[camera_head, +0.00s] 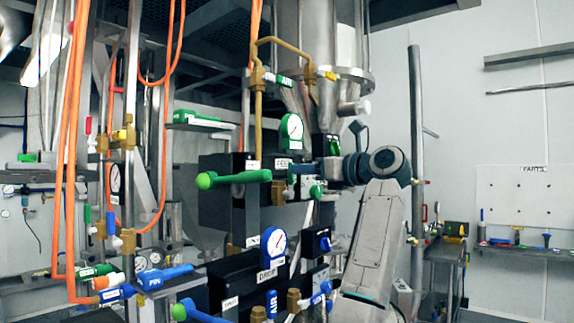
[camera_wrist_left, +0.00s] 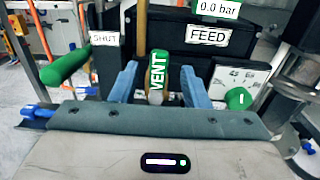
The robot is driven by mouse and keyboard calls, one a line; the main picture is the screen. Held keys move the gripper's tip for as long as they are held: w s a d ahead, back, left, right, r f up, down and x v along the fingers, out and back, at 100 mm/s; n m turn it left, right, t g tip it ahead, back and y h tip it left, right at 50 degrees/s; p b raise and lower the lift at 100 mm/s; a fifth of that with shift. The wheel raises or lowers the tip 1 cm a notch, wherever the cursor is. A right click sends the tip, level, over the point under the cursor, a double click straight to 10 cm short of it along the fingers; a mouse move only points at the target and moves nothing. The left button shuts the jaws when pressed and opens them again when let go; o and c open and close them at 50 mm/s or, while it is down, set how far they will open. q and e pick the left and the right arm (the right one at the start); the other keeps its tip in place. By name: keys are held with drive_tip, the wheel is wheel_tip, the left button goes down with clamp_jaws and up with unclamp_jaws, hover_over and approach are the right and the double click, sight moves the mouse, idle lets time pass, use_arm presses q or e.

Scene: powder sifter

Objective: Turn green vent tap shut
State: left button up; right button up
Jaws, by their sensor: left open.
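The green vent tap (camera_wrist_left: 158,72) stands upright in the left wrist view, with VENT in white along its handle and a brass-coloured part at its foot. My left gripper (camera_wrist_left: 159,80) is open, with one blue-grey finger on each side of the handle. A gap shows between the handle and each finger. A SHUT label (camera_wrist_left: 105,38) is to the left of the tap. In the head view my left gripper is at the front of the feed unit, and I cannot clearly make out the tap there. My right gripper is not in view.
A long green handle with a round knob (camera_head: 234,179) juts left from the feed unit; it shows at the left in the wrist view (camera_wrist_left: 66,66). The FEED label (camera_wrist_left: 207,35) is behind the tap. A green gauge (camera_head: 291,130) is above. Orange hoses (camera_head: 70,150) hang at the left.

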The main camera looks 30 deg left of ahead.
sight(291, 185)
use_arm(q)
drive_tip(key=a, duration=0.2)
drive_tip(key=a+p, duration=0.1)
drive_tip(key=a, duration=0.2)
drive_tip(key=shift+w+r+p, duration=0.1)
drive_tip(key=shift+r+p, duration=0.1)
drive_tip(key=shift+p, duration=0.1)
drive_tip(key=shift+w+a+f, duration=0.1)
drive_tip(key=shift+a+f, duration=0.05)
drive_tip(key=shift+a, duration=0.5)
drive_tip(key=shift+c, duration=0.4)
clamp_jaws()
